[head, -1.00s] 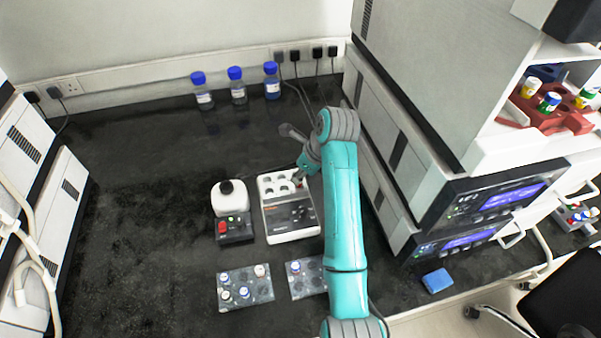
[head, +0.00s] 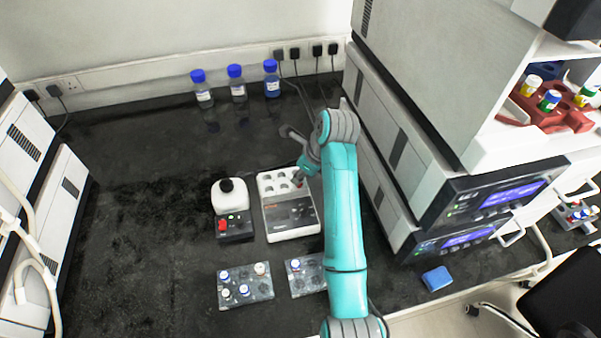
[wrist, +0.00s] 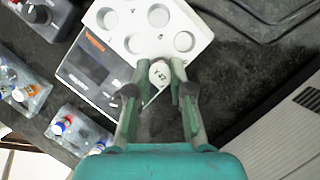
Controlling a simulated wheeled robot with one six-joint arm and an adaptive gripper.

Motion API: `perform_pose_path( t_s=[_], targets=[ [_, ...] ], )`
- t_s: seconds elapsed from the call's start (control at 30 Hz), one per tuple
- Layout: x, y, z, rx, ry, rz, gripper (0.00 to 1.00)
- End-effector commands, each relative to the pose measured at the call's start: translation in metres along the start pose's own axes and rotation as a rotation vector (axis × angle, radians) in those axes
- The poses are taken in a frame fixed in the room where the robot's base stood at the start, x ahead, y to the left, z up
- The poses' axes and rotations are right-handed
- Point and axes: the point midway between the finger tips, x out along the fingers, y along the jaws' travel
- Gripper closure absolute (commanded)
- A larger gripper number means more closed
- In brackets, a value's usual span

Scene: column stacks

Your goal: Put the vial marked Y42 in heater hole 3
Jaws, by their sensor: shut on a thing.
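My gripper (wrist: 162,82) is shut on a white-capped vial (wrist: 160,73) whose cap mark looks like Y42, partly blurred. The heater (head: 291,218) is a white block with a dark display panel and two rows of round holes. In the wrist view the vial is at the corner hole position of the heater (wrist: 195,22), in the row nearest the panel. I cannot tell whether it is in that hole or just above it. The other holes in the wrist view look empty. In the head view my gripper (head: 299,178) is at the heater's right side and hides the vial.
Two clear racks, the left (head: 246,297) with several vials and the right (head: 306,284) with at least one, lie in front. A white bottle device (head: 232,209) stands left of the heater. Blue-capped bottles (head: 237,90) stand behind. Tall instruments (head: 400,165) bound the right.

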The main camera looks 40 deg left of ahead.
Motion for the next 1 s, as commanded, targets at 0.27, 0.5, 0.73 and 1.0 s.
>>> perform_pose_path(
  t_s=[0.27, 0.5, 0.73, 1.0],
  targets=[
    [0.0068, 0.0, -0.0029, 0.0, 0.0, 0.0, 1.0],
    [0.0084, 0.0, -0.0035, 0.0, 0.0, 0.0, 1.0],
    [0.0083, -0.0001, -0.0034, 0.0, 0.0, 0.0, 0.5],
    [0.0083, -0.0001, -0.0034, 0.0, 0.0, 0.0, 0.35]
  ],
)
